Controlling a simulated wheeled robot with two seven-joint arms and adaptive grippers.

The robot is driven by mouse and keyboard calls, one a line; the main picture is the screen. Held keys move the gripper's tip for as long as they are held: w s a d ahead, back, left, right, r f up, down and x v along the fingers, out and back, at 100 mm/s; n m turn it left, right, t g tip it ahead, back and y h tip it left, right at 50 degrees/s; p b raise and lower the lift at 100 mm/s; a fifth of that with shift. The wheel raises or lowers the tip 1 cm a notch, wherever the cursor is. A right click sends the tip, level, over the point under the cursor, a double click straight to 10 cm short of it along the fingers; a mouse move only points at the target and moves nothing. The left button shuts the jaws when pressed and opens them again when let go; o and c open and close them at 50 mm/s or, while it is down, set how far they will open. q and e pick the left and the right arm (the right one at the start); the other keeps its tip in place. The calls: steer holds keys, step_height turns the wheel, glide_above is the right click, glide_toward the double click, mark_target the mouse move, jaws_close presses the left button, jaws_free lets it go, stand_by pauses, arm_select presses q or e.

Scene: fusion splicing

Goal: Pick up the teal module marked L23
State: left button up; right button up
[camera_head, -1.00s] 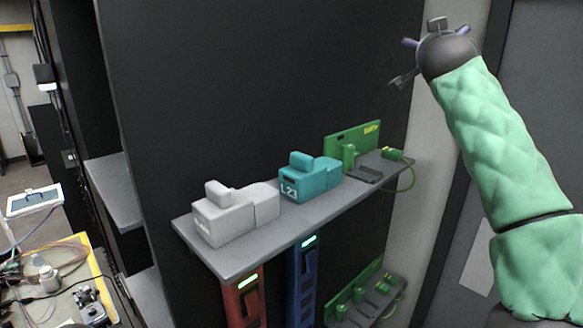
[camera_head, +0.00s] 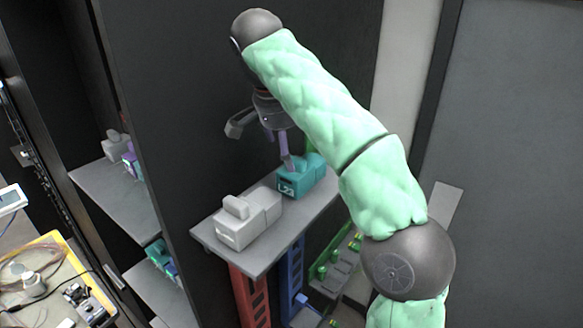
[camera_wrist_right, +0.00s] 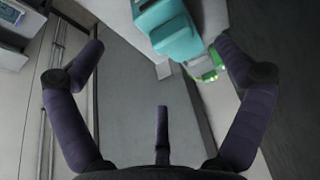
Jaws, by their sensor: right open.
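The teal module marked L23 (camera_head: 290,187) sits on the grey shelf (camera_head: 283,233), right of the white module. In the right wrist view the teal module (camera_wrist_right: 172,32) shows at the top, just beyond and between the fingers, nearer the right one. My right gripper (camera_head: 262,148) is open and empty, pointing down just above and beside the teal module. In the right wrist view its fingers (camera_wrist_right: 158,60) are spread wide. My left gripper is not in view.
A white module (camera_head: 247,218) sits left of the teal one on the same shelf. Red (camera_head: 250,297) and blue (camera_head: 292,275) uprights stand below. A dark panel rises behind the shelf. More modules sit on side shelves at the left (camera_head: 120,205).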

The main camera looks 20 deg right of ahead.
mark_target(299, 171)
steer(key=b+x, duration=0.1)
steer(key=x, duration=0.4)
steer(key=shift+a+x, duration=0.2)
steer(key=shift+x, duration=2.5)
steer(key=shift+a, duration=0.1)
steer(key=c, duration=1.2)
